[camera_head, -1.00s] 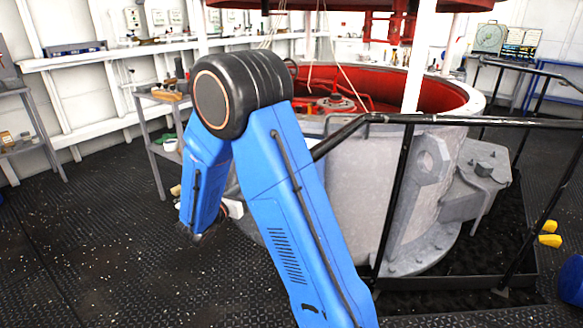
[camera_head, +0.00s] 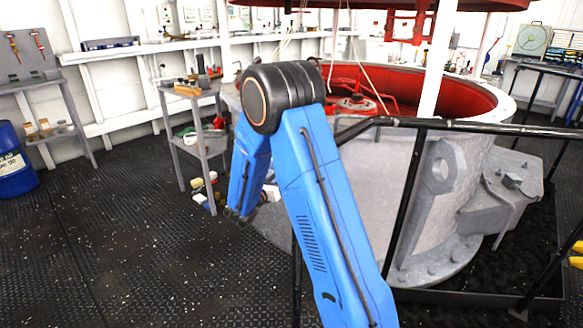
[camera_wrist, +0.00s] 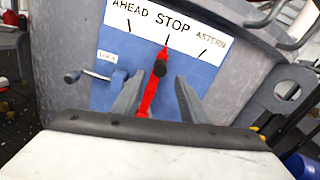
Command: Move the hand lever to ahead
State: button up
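In the wrist view a red hand lever (camera_wrist: 148,96) with a black knob (camera_wrist: 160,68) stands on a blue panel (camera_wrist: 108,44). Its red tip points at the STOP mark of the white plate (camera_wrist: 205,39), which reads AHEAD, STOP and ASTERN from left to right. AHEAD is left of the lever. My gripper (camera_wrist: 157,88) is open, one grey finger on each side of the lever, with gaps visible. In the head view my arm hides the panel.
A large grey drum-shaped housing (camera_head: 350,180) with a red inside stands behind my arm. A black railing (camera_head: 402,210) runs in front of it. A grey shelf cart (camera_head: 190,140) stands at left, a blue barrel (camera_head: 12,165) farther left. The deck at front left is clear.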

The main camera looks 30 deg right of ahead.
jog(key=x, duration=0.8)
jog(key=shift+w+d+r, duration=0.1)
jog(key=shift+w+d, duration=0.05)
jog(key=shift+d, duration=0.1)
